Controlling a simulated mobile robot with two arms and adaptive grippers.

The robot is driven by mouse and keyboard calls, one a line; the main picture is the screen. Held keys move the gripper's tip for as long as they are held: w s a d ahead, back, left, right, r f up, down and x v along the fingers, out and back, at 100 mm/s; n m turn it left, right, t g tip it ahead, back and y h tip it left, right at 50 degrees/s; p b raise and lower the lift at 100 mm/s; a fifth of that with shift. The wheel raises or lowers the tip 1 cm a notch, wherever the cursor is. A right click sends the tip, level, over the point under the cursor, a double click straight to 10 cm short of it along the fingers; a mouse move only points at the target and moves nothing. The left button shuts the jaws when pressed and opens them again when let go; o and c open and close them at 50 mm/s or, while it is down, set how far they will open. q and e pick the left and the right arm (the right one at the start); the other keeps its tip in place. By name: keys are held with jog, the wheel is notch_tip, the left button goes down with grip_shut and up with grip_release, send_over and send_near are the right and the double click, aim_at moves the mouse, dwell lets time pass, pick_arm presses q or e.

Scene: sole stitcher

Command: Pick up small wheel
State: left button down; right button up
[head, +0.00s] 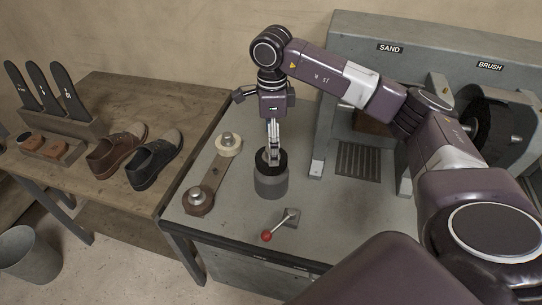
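My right gripper (273,155) points straight down from the arm that comes in from the right. Its slim silver fingertips are at the top of a black ring-shaped wheel (272,166), which sits on a grey cylinder (270,186) on the bench. The fingers look close together, but whether they grip the wheel is too small to tell. Two other round pieces, a cream wheel (229,146) and a brown wheel (199,202), are at the ends of a brown strip to the left. I cannot tell for sure which is the small wheel. My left gripper is not in view.
A grey machine marked SAND and BRUSH (445,58) stands behind on the right. A red-knobbed lever (268,236) is on the bench (330,222) in front. A wooden table (189,98) with two shoes (156,160) is on the left. A bin (28,262) stands on the floor.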

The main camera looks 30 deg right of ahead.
notch_tip(320, 180, down, 2)
jog(key=shift+s+f+p, duration=0.15)
jog(key=shift+f+p, duration=0.1)
jog(key=shift+p, duration=0.15)
jog(key=shift+f, duration=0.55)
jog(key=c, duration=1.5)
jog(key=shift+o, duration=0.2)
notch_tip(320, 180, up, 11)
jog(key=shift+r+b, duration=0.1)
jog(key=shift+b, duration=1.1)
notch_tip(320, 180, up, 9)
jog(key=p, duration=0.1)
jog(key=shift+p, duration=0.35)
